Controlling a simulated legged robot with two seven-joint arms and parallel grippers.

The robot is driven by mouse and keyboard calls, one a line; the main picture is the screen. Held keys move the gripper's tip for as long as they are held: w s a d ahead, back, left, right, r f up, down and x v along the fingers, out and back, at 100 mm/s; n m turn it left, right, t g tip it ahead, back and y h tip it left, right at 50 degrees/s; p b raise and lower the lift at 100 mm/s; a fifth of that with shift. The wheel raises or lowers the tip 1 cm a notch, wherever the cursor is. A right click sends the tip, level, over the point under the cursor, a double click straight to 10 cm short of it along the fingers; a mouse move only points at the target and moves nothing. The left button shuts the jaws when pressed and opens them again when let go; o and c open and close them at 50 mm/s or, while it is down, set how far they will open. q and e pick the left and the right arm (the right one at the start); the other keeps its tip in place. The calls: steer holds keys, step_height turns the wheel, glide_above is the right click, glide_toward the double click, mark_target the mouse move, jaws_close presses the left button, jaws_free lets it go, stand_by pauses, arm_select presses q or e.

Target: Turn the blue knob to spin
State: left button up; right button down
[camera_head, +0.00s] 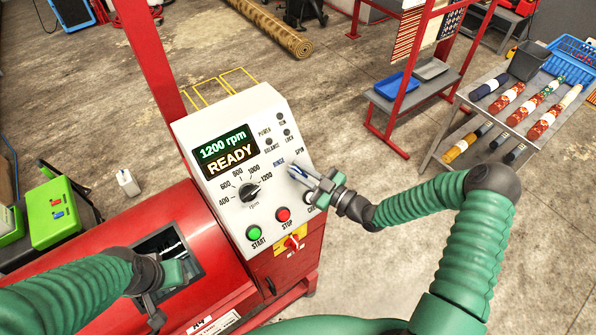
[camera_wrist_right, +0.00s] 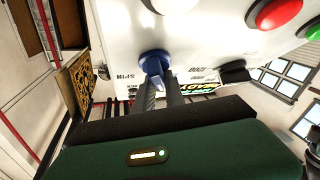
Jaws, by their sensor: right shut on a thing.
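The white control panel (camera_head: 222,190) faces me on top of a red machine. Its display (camera_head: 226,150) reads "1200 rpm READY". My right gripper (camera_head: 300,172) is at the panel's right side, between the RINSE and SPIN labels. In the right wrist view the blue knob (camera_wrist_right: 154,60) sits on the white panel, with my right fingers (camera_wrist_right: 162,88) closed on it. The SPIN label shows just left of it there. The knob's pointing direction is hard to tell. My left gripper (camera_head: 155,312) is low at the left, over the red machine, away from the panel; its jaws are unclear.
A black rpm dial (camera_head: 249,192), a green START button (camera_head: 253,233) and a red STOP button (camera_head: 283,214) are on the panel. A red-and-yellow switch (camera_head: 292,242) is below. A table with rolled rugs (camera_head: 508,103) stands right. Floor between is clear.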

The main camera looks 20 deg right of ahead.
steer(key=m+t+h, duration=0.1)
steer(key=m+h, duration=0.1)
steer(key=m, duration=0.1)
steer(key=f+m+t+h, duration=0.1)
steer(key=m+h, duration=0.1)
steer(key=m, duration=0.2)
steer(key=shift+s+d+f+t+h+b, duration=0.1)
steer(key=shift+s+f+t+h+b, duration=0.05)
steer(key=shift+t+h+b, duration=0.25)
steer(key=m+h, duration=0.3)
steer(key=m, duration=0.2)
steer(key=shift+d+t+p, duration=0.1)
steer(key=shift+t+p, duration=0.2)
steer(key=shift+d+m+h+p, duration=0.1)
steer(key=shift+m+h+p, duration=0.25)
steer(key=shift+m+h, duration=1.15)
steer(key=shift+m, duration=0.4)
steer(key=c, duration=1.4)
jaws_free()
steer(key=shift+d, duration=0.15)
steer(key=shift+w, duration=0.3)
steer(key=shift+r, duration=0.3)
